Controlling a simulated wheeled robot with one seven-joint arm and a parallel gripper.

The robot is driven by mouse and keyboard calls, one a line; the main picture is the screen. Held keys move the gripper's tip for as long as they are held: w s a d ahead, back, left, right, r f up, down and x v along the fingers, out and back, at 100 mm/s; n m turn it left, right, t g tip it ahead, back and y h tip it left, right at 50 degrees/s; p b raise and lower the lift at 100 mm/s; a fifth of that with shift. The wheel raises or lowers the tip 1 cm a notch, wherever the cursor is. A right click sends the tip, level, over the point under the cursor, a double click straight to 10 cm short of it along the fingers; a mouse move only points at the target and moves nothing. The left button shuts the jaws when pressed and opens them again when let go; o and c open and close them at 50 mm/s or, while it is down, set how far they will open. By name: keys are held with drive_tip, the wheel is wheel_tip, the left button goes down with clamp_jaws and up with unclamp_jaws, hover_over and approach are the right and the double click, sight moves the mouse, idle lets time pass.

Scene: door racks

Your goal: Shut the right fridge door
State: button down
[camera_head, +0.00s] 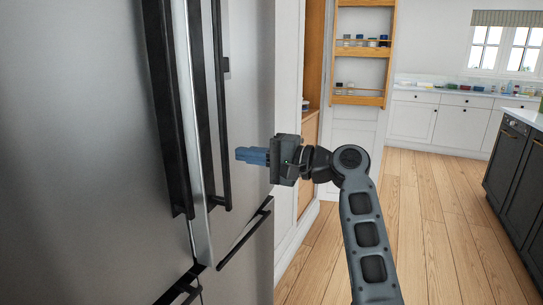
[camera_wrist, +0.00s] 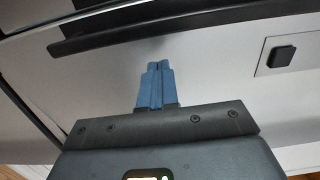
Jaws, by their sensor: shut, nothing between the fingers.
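The right fridge door (camera_head: 247,75) is a grey metal panel with a long black upright handle (camera_head: 216,110) near its left edge. It also fills much of the wrist view (camera_wrist: 210,70), with the dark handle bar (camera_wrist: 150,25) across the top. My gripper (camera_head: 238,154) has blue fingers pressed together, empty, just right of the handle in the head view. The fingertips (camera_wrist: 157,66) point toward the handle in the wrist view, short of it. I cannot tell whether they touch the door panel, or how far the door stands open.
The left fridge door (camera_head: 80,150), with its own black handle (camera_head: 168,110), fills the left side. A lower drawer handle (camera_head: 245,232) is below. A wooden door rack (camera_head: 362,46) with jars stands behind. The wooden floor (camera_head: 430,215) to the right is clear.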

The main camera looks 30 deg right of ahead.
sight(231, 153)
drive_tip(key=shift+x, duration=2)
drive_tip(key=shift+a, duration=0.1)
